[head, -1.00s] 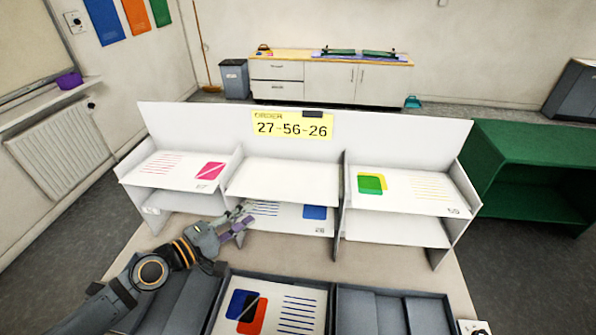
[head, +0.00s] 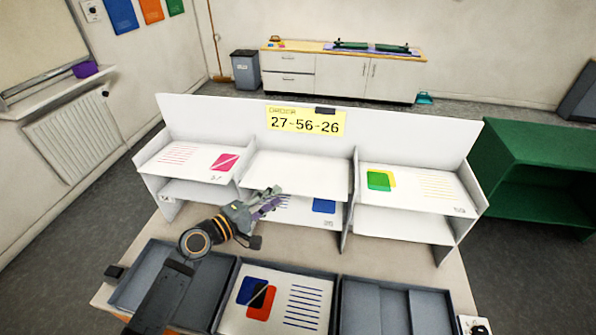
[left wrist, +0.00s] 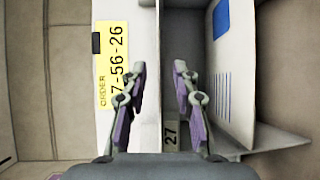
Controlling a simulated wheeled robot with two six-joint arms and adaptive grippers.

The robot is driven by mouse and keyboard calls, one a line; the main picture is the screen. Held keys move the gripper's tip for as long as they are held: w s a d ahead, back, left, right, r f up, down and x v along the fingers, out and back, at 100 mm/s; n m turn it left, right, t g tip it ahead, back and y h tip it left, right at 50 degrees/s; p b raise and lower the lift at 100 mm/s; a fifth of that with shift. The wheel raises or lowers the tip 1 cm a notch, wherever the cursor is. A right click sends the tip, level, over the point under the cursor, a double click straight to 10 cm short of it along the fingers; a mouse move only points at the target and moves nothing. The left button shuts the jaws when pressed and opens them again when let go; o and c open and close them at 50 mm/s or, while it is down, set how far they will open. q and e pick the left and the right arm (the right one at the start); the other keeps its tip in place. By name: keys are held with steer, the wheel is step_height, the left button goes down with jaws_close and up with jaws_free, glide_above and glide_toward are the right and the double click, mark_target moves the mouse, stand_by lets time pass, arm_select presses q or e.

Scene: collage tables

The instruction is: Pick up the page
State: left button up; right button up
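A white page with a blue square (head: 324,206) and blue lines lies in the lower middle compartment of the white sorter (head: 300,184). My left gripper (head: 273,200) is in front of the middle column, by the shelf edge, and covers part of this page. It is open, with nothing between its fingers (left wrist: 160,85) in the left wrist view. The page also shows there (left wrist: 238,65), to the right of the fingers and apart from them. Other pages lie on the upper left shelf (head: 190,158) and upper right shelf (head: 415,187). My right gripper is not in view.
A yellow order sign (head: 305,121) reads 27-56-26. The lower right compartment (head: 400,225) looks empty. A green shelf unit (head: 535,170) stands to the right.

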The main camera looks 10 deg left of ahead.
mark_target(285, 191)
arm_select(q)
steer(key=x, duration=0.1)
steer(key=p+x, duration=0.1)
steer(key=x, duration=0.2)
steer(key=shift+d+r, duration=0.2)
steer(key=shift+r, duration=0.05)
steer(key=shift+w+d+f, duration=0.1)
steer(key=shift+d, duration=0.05)
steer(key=shift+c, duration=0.9)
jaws_close()
